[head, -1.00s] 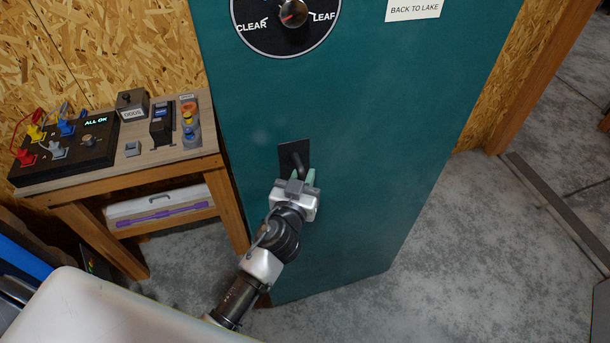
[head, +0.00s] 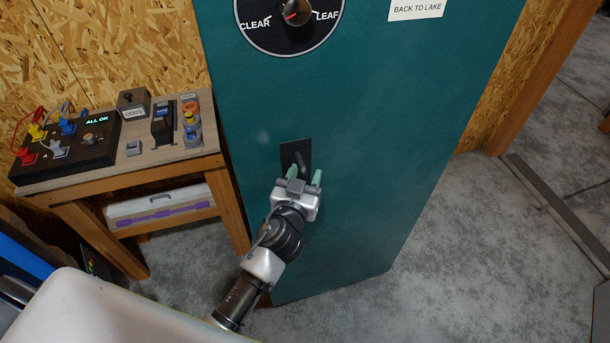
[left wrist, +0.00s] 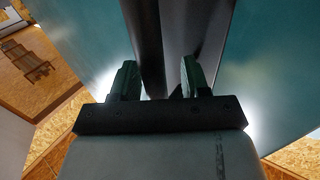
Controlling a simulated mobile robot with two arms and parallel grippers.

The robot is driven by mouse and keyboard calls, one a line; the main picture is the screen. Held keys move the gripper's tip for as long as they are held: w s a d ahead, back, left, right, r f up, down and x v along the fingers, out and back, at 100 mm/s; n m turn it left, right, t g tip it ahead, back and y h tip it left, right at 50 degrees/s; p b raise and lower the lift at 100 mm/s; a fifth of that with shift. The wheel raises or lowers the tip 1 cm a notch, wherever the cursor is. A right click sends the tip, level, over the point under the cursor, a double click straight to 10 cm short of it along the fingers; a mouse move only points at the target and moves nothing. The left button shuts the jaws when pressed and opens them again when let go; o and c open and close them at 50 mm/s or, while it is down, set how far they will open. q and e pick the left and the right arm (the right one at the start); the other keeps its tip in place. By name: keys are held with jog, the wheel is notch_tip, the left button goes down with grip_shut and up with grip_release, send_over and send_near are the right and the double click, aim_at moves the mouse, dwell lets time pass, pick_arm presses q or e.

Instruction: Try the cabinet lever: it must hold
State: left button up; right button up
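The cabinet (head: 390,150) is a tall teal box with a round dial on its front. Its lever (head: 301,160) is dark and stands out from a black plate (head: 296,150) low on the front. My left gripper (head: 304,175) is at the lever, its two greenish fingers apart. In the left wrist view the fingers (left wrist: 160,78) stand either side of a dark upright part, with gaps visible; the lever's outline is hard to separate from the plate. My right gripper is in neither view.
A wooden table (head: 165,172) stands left of the cabinet.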

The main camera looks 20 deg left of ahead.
pick_arm(q)
jog(key=shift+d, duration=0.1)
jog(key=shift+s+f, duration=0.1)
jog(key=shift+s, duration=0.45)
jog(key=s+b, duration=0.3)
jog(key=s, duration=0.6)
jog(key=s+f+m+g+h, duration=0.1)
jog(key=s+f+g, duration=0.2)
jog(key=f, duration=0.8)
jog(key=s+f+m+g, duration=0.1)
jog(key=s+f+g, duration=0.2)
jog(key=f, duration=0.8)
jog(key=s+f+m+g+h, duration=0.1)
jog(key=s+f+g, duration=0.2)
jog(key=f, duration=0.8)
jog(key=s+a+f+g, duration=0.4)
jog(key=s+f, duration=0.5)
jog(key=s, duration=0.3)
jog(key=s+a+f+g+y, duration=0.1)
jog(key=s+a+f+g, duration=0.2)
jog(key=s+f, duration=0.6)
jog(key=s+a, duration=0.2)
jog(key=s, duration=0.2)
jog(key=shift+s+n+g+y, duration=0.3)
jog(key=shift+g, duration=0.1)
